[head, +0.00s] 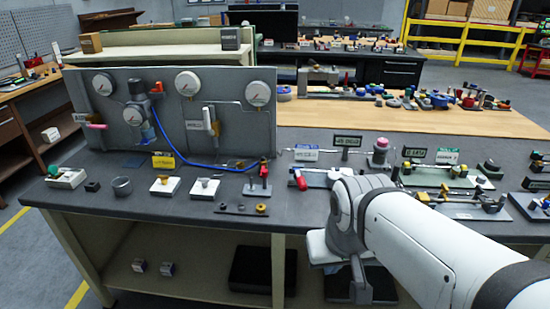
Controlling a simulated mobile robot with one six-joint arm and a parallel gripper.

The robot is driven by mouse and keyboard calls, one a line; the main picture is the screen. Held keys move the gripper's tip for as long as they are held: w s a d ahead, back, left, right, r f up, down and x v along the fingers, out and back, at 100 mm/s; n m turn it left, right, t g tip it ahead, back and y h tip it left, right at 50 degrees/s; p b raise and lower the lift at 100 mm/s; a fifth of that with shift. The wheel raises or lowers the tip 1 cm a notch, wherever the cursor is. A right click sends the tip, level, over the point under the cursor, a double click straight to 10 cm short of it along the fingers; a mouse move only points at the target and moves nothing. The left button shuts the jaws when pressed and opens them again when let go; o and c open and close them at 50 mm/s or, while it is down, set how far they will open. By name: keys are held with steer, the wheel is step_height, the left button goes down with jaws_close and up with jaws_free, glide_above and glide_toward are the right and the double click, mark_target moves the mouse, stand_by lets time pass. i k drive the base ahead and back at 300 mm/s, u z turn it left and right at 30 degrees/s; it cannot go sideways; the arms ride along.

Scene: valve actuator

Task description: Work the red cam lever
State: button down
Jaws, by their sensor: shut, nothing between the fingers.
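A red lever (301,181) stands out at the left end of a low metal assembly on the dark bench top, just left of my arm's wrist. A second small red handle (264,171) stands upright on a dark plate further left. I cannot tell for certain which of the two is the cam lever. My gripper (361,289) hangs below the wrist in front of the bench's front edge, lower than the bench top. It is shut and empty, apart from both red handles. My wrist hides part of the bench top beside the assembly.
A grey gauge panel (170,92) with a blue hose stands at the back left. Small fittings, including a metal ring (122,186), line the front left. More assemblies, such as one on a green plate (440,181), crowd the right. A lower shelf (200,285) holds small blocks.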

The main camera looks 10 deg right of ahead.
mark_target(298, 175)
steer(key=u, duration=0.05)
steer(key=i, duration=1)
steer(key=u, duration=0.05)
